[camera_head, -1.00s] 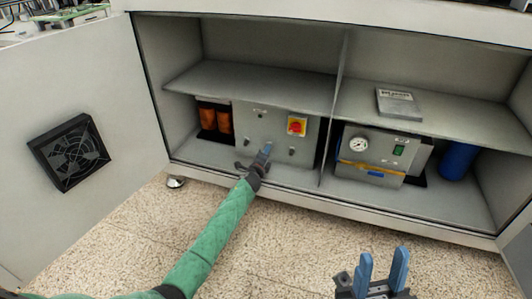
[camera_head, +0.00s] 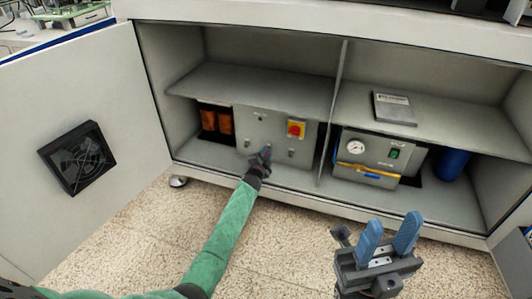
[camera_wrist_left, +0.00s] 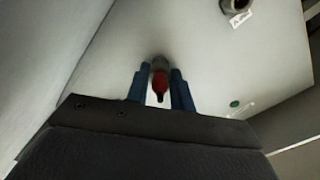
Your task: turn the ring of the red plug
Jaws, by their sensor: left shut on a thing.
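The red plug (camera_wrist_left: 160,84) sits between the blue fingers of my left gripper (camera_wrist_left: 160,76) in the left wrist view. A grey ring (camera_wrist_left: 160,62) is at its far end, against the pale panel. The left gripper is shut on the plug. How far the fingertips overlap the ring is hard to tell. In the head view my left gripper (camera_head: 265,152) is at the front of the grey box (camera_head: 250,135) on the cabinet floor and hides the plug. My right gripper (camera_head: 390,235) is open and empty in front of the cabinet.
A red and yellow switch (camera_head: 296,128) is on the box's upper right. Another dark round fitting (camera_wrist_left: 232,4) shows at the wrist view's top. A divider (camera_head: 335,110) separates the right bay, which holds a gauge unit (camera_head: 365,155). The open door (camera_head: 110,90) stands left.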

